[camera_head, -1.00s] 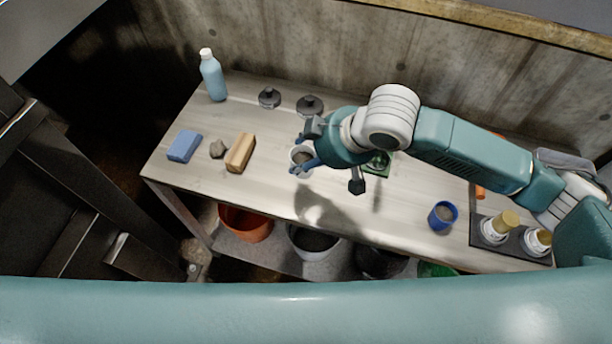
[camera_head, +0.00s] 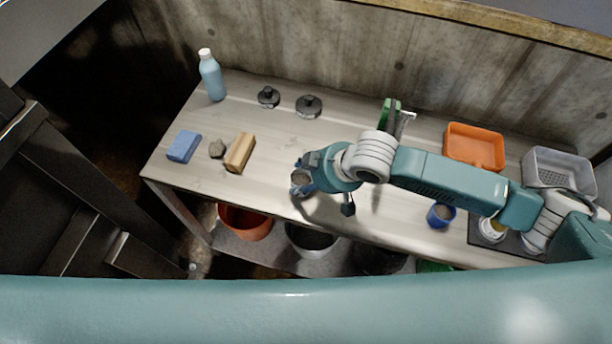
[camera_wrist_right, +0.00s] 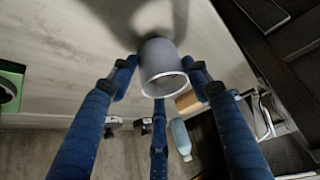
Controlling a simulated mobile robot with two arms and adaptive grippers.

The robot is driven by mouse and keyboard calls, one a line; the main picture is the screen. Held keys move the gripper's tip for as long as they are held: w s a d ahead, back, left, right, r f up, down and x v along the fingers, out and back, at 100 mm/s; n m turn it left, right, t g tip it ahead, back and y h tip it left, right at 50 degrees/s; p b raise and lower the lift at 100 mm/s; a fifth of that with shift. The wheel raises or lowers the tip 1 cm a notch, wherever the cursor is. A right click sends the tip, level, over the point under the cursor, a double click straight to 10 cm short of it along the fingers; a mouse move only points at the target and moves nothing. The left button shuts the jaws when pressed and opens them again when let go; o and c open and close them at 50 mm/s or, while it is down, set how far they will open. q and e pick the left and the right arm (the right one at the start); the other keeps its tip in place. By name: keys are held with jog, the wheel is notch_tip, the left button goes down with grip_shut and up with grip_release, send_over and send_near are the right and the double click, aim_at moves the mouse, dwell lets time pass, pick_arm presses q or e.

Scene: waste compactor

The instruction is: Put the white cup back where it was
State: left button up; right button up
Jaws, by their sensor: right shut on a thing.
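The white cup (camera_wrist_right: 163,68) is between the blue fingers of my right gripper (camera_wrist_right: 160,85) in the right wrist view, where it looks grey with a pale rim. In the head view the cup (camera_head: 301,177) shows at the fingertips of my right gripper (camera_head: 303,178), over the front middle of the bench. The gripper is shut on the cup. Whether the cup's base touches the bench is hard to tell. My left gripper is not in view.
Buckets (camera_head: 312,242) stand below.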

jog(key=o, duration=1.3)
jog(key=shift+o, duration=0.2)
jog(key=v, duration=1.2)
jog(key=shift+b, duration=0.35)
